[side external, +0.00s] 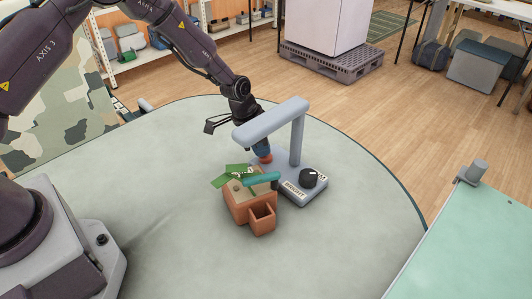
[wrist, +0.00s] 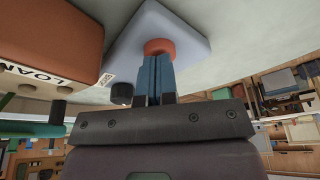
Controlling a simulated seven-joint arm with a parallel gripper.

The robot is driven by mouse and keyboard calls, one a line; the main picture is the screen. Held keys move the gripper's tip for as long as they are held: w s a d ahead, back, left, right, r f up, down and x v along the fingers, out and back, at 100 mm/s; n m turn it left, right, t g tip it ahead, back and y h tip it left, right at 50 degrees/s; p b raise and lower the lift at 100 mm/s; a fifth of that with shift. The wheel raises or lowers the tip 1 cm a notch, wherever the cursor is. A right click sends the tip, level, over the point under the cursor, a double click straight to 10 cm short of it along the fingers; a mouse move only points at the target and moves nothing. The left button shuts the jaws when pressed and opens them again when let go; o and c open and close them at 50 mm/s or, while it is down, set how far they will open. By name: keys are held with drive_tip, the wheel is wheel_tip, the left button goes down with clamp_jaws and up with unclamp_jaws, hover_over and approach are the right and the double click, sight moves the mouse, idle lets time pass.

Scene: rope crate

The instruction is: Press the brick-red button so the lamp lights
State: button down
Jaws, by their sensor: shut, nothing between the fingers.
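The brick-red button (side external: 265,160) sits on the grey base of the lamp (side external: 272,117), under its overhanging arm. In the wrist view the round button (wrist: 160,46) is directly at the tips of my fingers. My gripper (side external: 262,152) is shut and empty, its blue fingers pointing down at the button; they also show in the wrist view (wrist: 157,66). The fingertips touch the button or are very close to it; I cannot tell whether it is pressed down. The lamp arm partly hides my gripper. I see no glow, and the underside of the lamp arm is hidden.
A black knob (side external: 309,178) stands on the lamp base beside the button. The table's left and front are clear.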

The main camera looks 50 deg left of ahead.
drive_tip(key=shift+f, duration=0.25)
drive_tip(key=shift+r, duration=3.05)
drive_tip(key=v, duration=1.3)
drive_tip(key=s+r+n+t+y, duration=0.1)
drive_tip(key=s+r+n, duration=0.3)
drive_tip(key=s, duration=0.9)
drive_tip(key=s+a+r+n+t+y, duration=0.1)
drive_tip(key=s+r+n, duration=0.3)
drive_tip(key=s+r, duration=0.4)
drive_tip(key=s+t, duration=0.1)
drive_tip(key=s, duration=0.4)
drive_tip(key=shift+a+r, duration=0.3)
drive_tip(key=shift+r, duration=0.05)
